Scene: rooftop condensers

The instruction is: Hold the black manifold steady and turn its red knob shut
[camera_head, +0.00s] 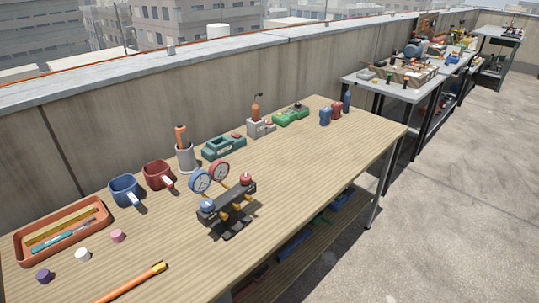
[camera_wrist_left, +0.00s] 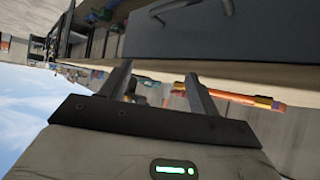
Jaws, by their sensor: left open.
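The black manifold (camera_head: 228,202) stands upright on a small dark base on the wooden table, in the middle of the head view. Its red knob (camera_head: 245,178) is on top at the right end, and a blue knob (camera_head: 207,205) is at the left end. A blue-rimmed gauge (camera_head: 199,181) and a red-rimmed gauge (camera_head: 219,170) rise behind it. My left gripper (camera_wrist_left: 158,72) shows only in the left wrist view, its two fingers apart with nothing held between them. The manifold cannot be made out in that view. My right gripper is in neither view.
On the table (camera_head: 325,150) are an orange tray (camera_head: 20,252), a blue mug (camera_head: 125,190), a red mug (camera_head: 158,175), a grey cup (camera_head: 186,158) and an orange pencil-like stick (camera_head: 130,284). Small pegs lie near the tray. The table right of the manifold is clear. A wall runs behind.

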